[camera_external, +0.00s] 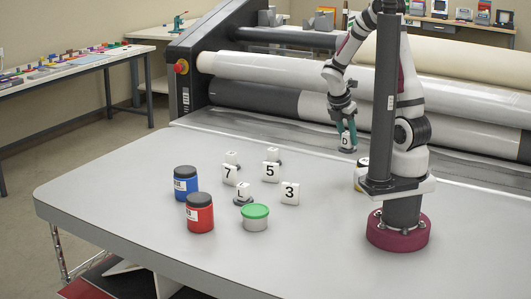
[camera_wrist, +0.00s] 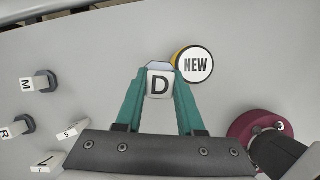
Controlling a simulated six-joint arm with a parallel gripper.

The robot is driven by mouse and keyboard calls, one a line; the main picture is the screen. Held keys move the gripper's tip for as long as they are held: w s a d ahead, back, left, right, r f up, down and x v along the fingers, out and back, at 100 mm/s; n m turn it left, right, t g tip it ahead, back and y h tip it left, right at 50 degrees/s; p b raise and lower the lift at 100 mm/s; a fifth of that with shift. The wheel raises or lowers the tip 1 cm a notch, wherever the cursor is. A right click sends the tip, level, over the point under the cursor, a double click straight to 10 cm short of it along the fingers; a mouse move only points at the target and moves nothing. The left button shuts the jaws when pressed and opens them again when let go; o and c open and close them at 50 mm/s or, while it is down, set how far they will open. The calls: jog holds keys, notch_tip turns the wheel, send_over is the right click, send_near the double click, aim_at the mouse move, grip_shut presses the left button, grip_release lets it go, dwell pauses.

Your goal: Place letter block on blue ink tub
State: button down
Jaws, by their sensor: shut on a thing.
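My gripper (camera_external: 346,131) has teal fingers shut on a white letter block marked D (camera_external: 346,141). In the wrist view the D block (camera_wrist: 159,85) sits between both fingertips (camera_wrist: 160,72), its letter facing the camera. The block appears raised, over the far side of the table in the external view. The blue ink tub (camera_external: 186,184), with a dark lid, stands upright at the table's left, well away from my gripper. Its lid top looks bare. The blue tub does not show in the wrist view.
A red tub (camera_external: 200,213) and a green-lidded tub (camera_external: 255,217) stand near the blue tub. Number cards 7 (camera_external: 229,175), 5 (camera_external: 270,170) and 3 (camera_external: 290,193) and letter block L (camera_external: 241,189) stand mid-table. A yellow tub with a "NEW" lid (camera_wrist: 195,65) is beside the held block in the wrist view.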

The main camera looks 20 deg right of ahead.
jog(key=w+a+r+m+g+y, duration=0.2)
jog(key=w+a+m+y, duration=0.15)
jog(key=a+m, duration=0.7)
jog(key=w+a+r+m+g+y, duration=0.15)
jog(key=w+a+m, duration=0.4)
jog(key=m, duration=0.75)
jog(key=w+a+r+m+g+y, duration=0.1)
jog(key=w+a+r+m+y, duration=0.15)
jog(key=a+m, duration=0.85)
jog(key=s+a+r+m+t, duration=0.2)
jog(key=a+r+m+t, duration=0.15)
jog(key=a+m, duration=0.75)
jog(key=shift+m+t+y, duration=0.25)
jog(key=shift+m+t, duration=0.05)
jog(key=shift+m, duration=0.25)
jog(key=s+a+f, duration=0.1)
jog(key=a+f, duration=0.1)
jog(key=a, duration=0.1)
jog(key=s+a+f, duration=0.2)
jog(key=a+f, duration=0.1)
jog(key=s+a+f, duration=0.1)
jog(key=a+f, duration=0.1)
jog(key=a, duration=0.2)
jog(key=shift+s+f, duration=0.3)
jog(key=shift+s, duration=0.05)
send_over(178, 169)
jog(key=d, duration=0.2)
jog(key=f, duration=0.4)
jog(key=shift+s+f, duration=0.1)
jog(key=shift+s, duration=0.15)
